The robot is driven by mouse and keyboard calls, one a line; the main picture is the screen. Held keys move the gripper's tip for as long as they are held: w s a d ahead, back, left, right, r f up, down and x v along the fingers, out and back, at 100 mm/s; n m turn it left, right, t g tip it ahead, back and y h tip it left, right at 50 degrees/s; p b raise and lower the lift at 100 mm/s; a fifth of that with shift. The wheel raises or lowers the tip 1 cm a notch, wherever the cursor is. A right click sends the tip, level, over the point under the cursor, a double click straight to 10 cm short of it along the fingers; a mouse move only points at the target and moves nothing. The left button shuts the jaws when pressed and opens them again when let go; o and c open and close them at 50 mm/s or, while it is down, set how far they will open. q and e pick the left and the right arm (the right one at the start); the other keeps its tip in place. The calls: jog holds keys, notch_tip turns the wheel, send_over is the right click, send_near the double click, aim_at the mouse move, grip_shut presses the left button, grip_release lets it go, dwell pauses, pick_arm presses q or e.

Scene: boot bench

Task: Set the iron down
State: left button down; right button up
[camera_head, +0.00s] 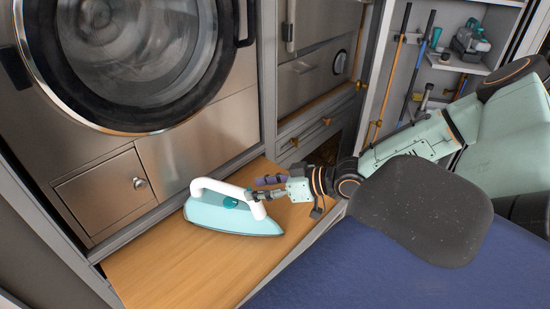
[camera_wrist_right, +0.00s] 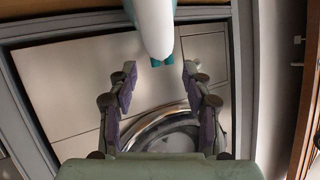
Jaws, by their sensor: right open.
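The iron (camera_head: 230,213), pale teal with a white handle, appears to rest flat on the wooden bench top (camera_head: 190,268). In the right wrist view a white part of the iron (camera_wrist_right: 156,25) with teal ends shows just beyond the gap between the open fingertips (camera_wrist_right: 159,77). The fingers do not appear to press on it. My left gripper is not in view.
A front-loading washer (camera_head: 110,165) stands behind the bench. A blue surface (camera_head: 400,285) lies at the front right. Shelves (camera_head: 455,64) with tools and upright poles are at the back right. Bare wood lies in front of the iron.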

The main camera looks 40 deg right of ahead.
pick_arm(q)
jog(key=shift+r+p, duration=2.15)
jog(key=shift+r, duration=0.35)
pick_arm(e)
jog(key=shift+v, duration=1.9)
jog(key=s+a+f+m+g+h, duration=0.1)
jog(key=s+a+f+m+g, duration=0.15)
jog(key=a, duration=0.45)
jog(key=s+a+f+m+g, duration=0.1)
jog(key=s+a+f+g, duration=0.2)
jog(key=a, duration=0.3)
jog(key=s+f+g+h, duration=0.2)
jog(key=s+g+h, duration=0.1)
jog(key=s, duration=0.6)
jog(key=s+f+g+h, duration=0.2)
jog(key=s+g+h, duration=0.1)
jog(key=s, duration=0.6)
jog(key=shift+f+m, duration=0.3)
jog(key=shift+m, duration=0.15)
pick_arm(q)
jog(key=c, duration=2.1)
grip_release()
pick_arm(e)
jog(key=shift+w+a, duration=0.1)
jog(key=shift+a, duration=0.05)
